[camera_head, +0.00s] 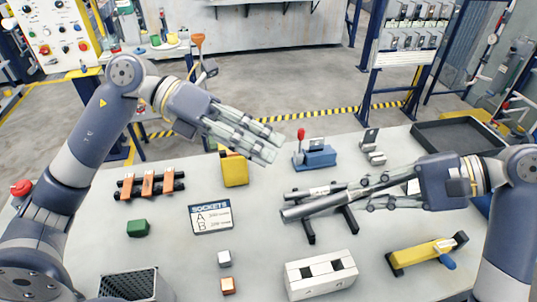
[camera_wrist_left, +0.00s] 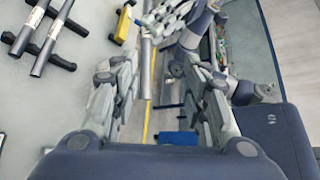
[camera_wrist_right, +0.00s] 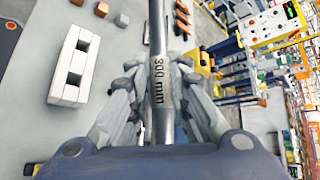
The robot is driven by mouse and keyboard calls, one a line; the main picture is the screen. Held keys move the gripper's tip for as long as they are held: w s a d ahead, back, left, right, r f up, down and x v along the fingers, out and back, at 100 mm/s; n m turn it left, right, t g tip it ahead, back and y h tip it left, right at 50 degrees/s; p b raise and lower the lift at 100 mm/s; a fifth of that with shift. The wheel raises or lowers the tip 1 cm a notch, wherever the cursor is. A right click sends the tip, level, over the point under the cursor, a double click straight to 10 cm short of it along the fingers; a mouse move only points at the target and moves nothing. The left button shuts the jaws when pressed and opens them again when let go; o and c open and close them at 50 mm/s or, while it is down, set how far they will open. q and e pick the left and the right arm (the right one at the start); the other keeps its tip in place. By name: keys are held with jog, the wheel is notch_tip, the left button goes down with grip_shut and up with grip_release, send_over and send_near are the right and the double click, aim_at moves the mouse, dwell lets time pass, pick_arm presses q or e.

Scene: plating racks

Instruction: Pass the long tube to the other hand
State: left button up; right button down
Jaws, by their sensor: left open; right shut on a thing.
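The long tube (camera_head: 305,209) is grey metal and is held above the table by my right gripper (camera_head: 370,193). Its "300 mm" marking shows on the tube in the right wrist view (camera_wrist_right: 156,70), between the closed fingers. The tube's free end points left in the head view. My left gripper (camera_head: 270,143) is open and empty, above and to the left of that end, apart from it. In the left wrist view the tube (camera_wrist_left: 146,72) shows beyond the open left fingers. Part of it is hidden by the right fingers.
Labelled tubes (camera_wrist_left: 50,42) lie on a black rack (camera_head: 309,232) below. A sockets sign (camera_head: 211,217), a white block (camera_head: 320,274), a yellow block (camera_head: 234,170) and a blue vise (camera_head: 318,156) stand on the table. A yellow tool (camera_head: 422,254) lies at front right.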

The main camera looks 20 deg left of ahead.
pick_arm(q)
jog(key=w+d+f+y, duration=0.1)
jog(key=d+f, duration=0.7)
jog(key=d, duration=0.4)
jog(key=shift+f+m, duration=0.25)
jog(key=shift+m, duration=0.05)
jog(key=shift+c, duration=0.2)
jog(key=shift+a, duration=0.1)
grip_shut()
pick_arm(e)
jog(key=c, duration=1.4)
grip_release()
